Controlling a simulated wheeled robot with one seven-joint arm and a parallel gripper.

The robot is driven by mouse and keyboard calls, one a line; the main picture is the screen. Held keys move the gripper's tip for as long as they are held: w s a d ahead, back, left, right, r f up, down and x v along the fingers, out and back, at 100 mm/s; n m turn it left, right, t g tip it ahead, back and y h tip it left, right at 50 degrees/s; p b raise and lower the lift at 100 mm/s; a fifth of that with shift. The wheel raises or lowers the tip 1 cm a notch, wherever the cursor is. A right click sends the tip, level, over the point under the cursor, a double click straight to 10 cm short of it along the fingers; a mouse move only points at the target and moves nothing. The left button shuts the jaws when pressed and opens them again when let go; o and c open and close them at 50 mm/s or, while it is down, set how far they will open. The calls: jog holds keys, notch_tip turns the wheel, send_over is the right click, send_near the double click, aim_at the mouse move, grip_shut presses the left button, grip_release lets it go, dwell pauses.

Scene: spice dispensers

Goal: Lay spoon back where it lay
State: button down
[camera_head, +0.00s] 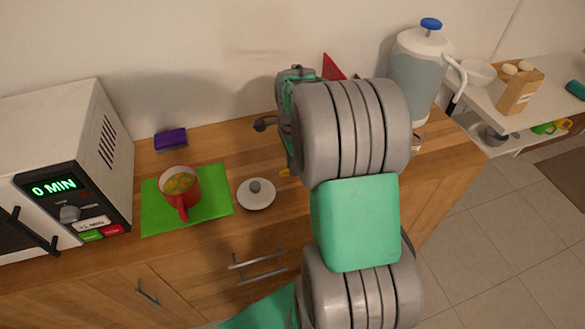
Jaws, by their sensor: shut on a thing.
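My gripper (288,150) is above the counter behind my own arm, which covers much of it; its fingertips do not show clearly. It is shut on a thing. A small dark piece with a rounded end (263,124) sticks out to its left, and looks like the end of the spoon; the rest of the spoon is hidden. A small yellow bit (284,172) shows just below the gripper, too small to identify. The wooden counter (225,145) lies beneath.
A red mug (183,198) with yellow-green contents stands on a green mat (217,203). A white lid (256,196) with a grey knob lies to its right. A microwave (75,150) stands left, a purple sponge-like block (171,140) behind, a dispenser (420,65) at back right.

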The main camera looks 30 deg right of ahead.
jog(key=shift+f, duration=0.9)
jog(key=shift+f, duration=0.2)
jog(key=c, duration=1.4)
grip_release()
notch_tip(320, 180, up, 13)
jog(key=s+a+n+t, duration=0.1)
jog(key=s+a+n, duration=0.2)
jog(key=a+n, duration=0.2)
jog(key=s+a+f+n+t, duration=0.1)
jog(key=s+a+n, duration=0.2)
jog(key=a+n, duration=0.3)
jog(key=s+a+n+t, duration=0.1)
jog(key=s+a+n, duration=0.2)
jog(key=a+n, duration=0.3)
jog(key=shift+s+a+f+n, duration=0.1)
jog(key=shift+s+f+n, duration=0.1)
jog(key=shift+n, duration=0.85)
jog(key=shift+s+f+n, duration=0.1)
jog(key=shift+s+n, duration=0.05)
jog(key=shift+n, duration=0.9)
